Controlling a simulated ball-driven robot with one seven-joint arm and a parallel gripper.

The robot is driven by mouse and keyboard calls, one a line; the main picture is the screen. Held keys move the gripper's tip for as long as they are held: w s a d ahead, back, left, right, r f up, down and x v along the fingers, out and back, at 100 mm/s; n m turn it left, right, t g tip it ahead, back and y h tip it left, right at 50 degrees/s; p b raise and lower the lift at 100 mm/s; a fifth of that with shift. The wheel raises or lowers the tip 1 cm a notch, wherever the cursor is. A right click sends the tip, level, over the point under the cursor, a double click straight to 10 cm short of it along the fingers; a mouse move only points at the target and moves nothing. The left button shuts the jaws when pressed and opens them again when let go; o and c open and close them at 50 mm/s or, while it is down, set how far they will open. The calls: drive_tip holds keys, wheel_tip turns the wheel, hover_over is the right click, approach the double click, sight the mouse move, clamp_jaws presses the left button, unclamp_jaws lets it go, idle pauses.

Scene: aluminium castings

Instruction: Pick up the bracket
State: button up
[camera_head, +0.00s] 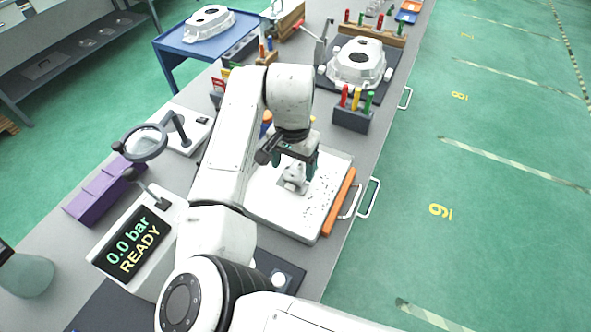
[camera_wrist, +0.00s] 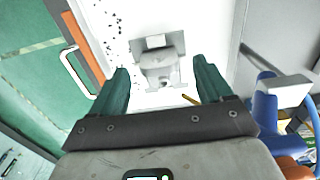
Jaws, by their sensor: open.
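The bracket (camera_wrist: 158,66) is a small pale metal casting with a flat plate at one end. In the wrist view it lies on a white tray (camera_wrist: 208,22), ahead of and between the two green fingers of my gripper (camera_wrist: 161,85). The fingers are spread apart, and a gap shows on each side of the bracket. In the head view my gripper (camera_head: 297,163) is over the tray (camera_head: 315,222), and the bracket (camera_head: 293,176) shows partly below it. The gripper and wrist hide part of the bracket there.
An orange bar (camera_head: 339,202) lies along the tray's right edge, beside a metal handle (camera_head: 367,198). A display box (camera_head: 137,243) reading 0.0 bar READY and a magnifier (camera_head: 146,143) stand to the left. A tool holder (camera_head: 352,117) and a large casting (camera_head: 357,64) are farther back.

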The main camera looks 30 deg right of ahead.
drive_tip(key=shift+f, duration=1.15)
drive_tip(key=c, duration=1.2)
drive_tip(key=shift+c, duration=0.2)
drive_tip(key=shift+r, duration=0.15)
